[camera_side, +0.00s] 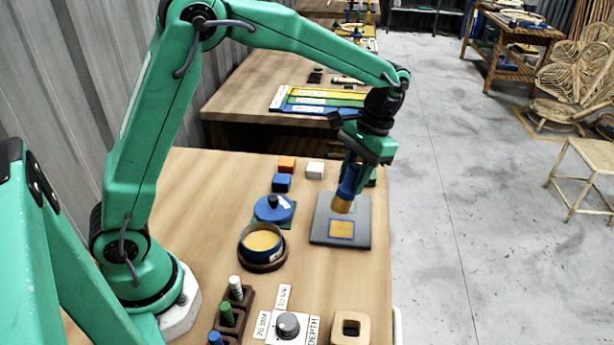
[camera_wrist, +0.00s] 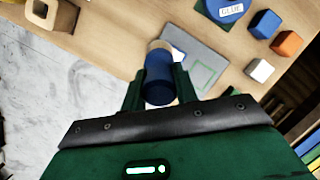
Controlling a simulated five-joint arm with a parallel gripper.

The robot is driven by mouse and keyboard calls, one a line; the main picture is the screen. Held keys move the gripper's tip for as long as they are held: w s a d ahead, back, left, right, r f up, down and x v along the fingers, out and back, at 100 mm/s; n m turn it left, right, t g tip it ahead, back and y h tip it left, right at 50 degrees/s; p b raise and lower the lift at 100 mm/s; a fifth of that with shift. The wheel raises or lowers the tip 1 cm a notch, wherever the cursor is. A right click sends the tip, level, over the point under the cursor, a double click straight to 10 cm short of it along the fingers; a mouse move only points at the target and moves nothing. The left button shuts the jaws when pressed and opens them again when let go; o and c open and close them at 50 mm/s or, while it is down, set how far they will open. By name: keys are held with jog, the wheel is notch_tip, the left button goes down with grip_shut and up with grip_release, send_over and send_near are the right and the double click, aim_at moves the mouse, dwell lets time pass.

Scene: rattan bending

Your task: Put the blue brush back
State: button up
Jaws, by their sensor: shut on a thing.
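The blue brush (camera_side: 348,184) is held upright, slightly tilted, in my gripper (camera_side: 354,172), with its tan bristle end (camera_side: 342,206) down. In the wrist view the brush (camera_wrist: 159,80) sits between the two green fingers of my gripper (camera_wrist: 160,88), which are shut on its blue handle. The bristle end is over the grey plate (camera_side: 325,235), near the blue-edged yellow square (camera_side: 342,229). I cannot tell whether it touches the plate. A wooden block with a square hole (camera_side: 350,328) stands at the table's front; it also shows in the wrist view (camera_wrist: 65,17).
A pot with amber contents (camera_side: 262,241) stands open left of the plate. Its blue lid (camera_side: 274,210) lies behind it on a green square. Orange (camera_side: 287,164), blue (camera_side: 282,183) and white (camera_side: 315,170) cubes are farther back. A dial (camera_side: 288,325) and pegs (camera_side: 227,315) are in front.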

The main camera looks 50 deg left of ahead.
jog(key=s+d+m+t, duration=0.1)
jog(key=s+d, duration=0.5)
jog(key=s, duration=0.3)
jog(key=s+d+r+m+t, duration=0.1)
jog(key=s+d+m+t, duration=0.1)
jog(key=s+d, duration=0.4)
jog(key=s, duration=0.4)
jog(key=shift+s+d+h, duration=0.2)
jog(key=shift+d+h, duration=0.05)
jog(key=shift+h, duration=0.05)
jog(key=w+a+f, duration=0.7)
jog(key=w, duration=0.2)
jog(key=shift+w, duration=0.2)
jog(key=shift+f, duration=1.95)
jog(key=shift+f, duration=0.1)
